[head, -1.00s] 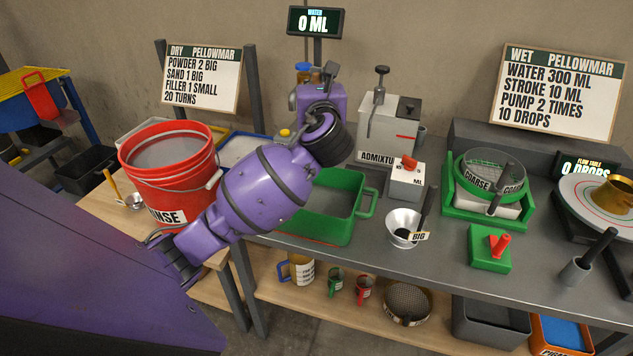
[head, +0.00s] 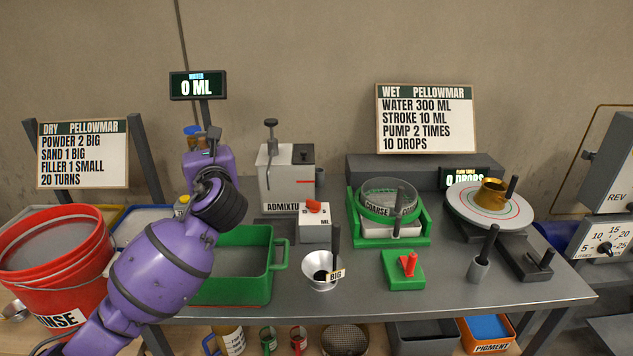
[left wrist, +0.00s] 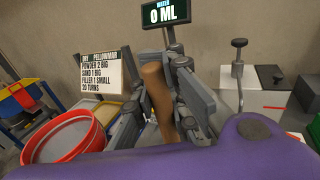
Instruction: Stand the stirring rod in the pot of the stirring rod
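My left gripper (head: 208,142) is raised at the left, above the back of the green tub. In the left wrist view its two fingers (left wrist: 160,98) are closed around a brown, wood-coloured rod, which looks like the stirring rod (left wrist: 157,92). The rod is nearly upright with a slight tilt; its lower end is hidden behind my purple gripper body. In the head view the rod is hardly visible. I cannot tell whether this is the stirring rod's pot. My right gripper is not in view.
A red bucket (head: 60,265) is at the left. A flow table (head: 460,205) stands behind the grey pot.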

